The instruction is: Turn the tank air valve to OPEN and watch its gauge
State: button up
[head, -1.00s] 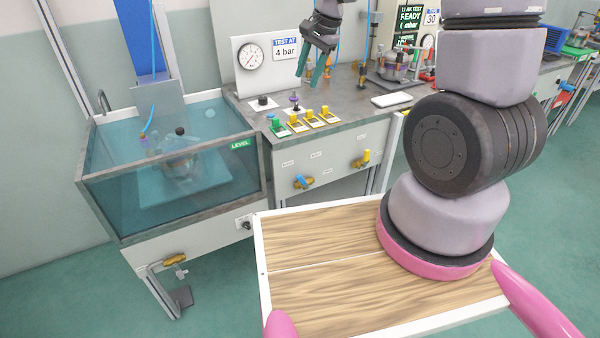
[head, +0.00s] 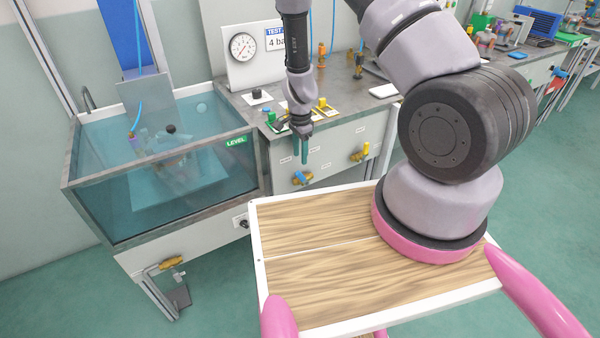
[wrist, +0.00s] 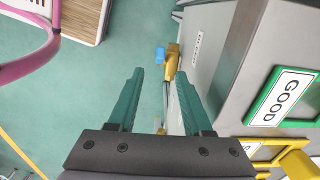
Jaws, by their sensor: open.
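A brass valve with a blue handle (head: 302,178) is on the bench's front panel; it also shows in the wrist view (wrist: 172,62). A second brass valve with a yellow handle (head: 361,153) sits further right on that panel. I cannot read which label marks the tank air valve. My gripper (head: 300,155) points down in front of the panel, above the blue-handled valve; in the wrist view its green fingers (wrist: 159,80) are apart and empty, with that valve beyond the tips. A round gauge (head: 243,46) with a red needle stands on the white back panel; its reading is too small.
A water tank (head: 165,190) with a metal rim stands left of the bench. A brass drain valve (head: 171,263) hangs below the tank. Floor below the bench front is clear.

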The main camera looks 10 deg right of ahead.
aim_at(303, 179)
notch_tip(303, 179, down, 9)
jog(key=shift+r, duration=0.15)
grip_shut()
dwell(1.5)
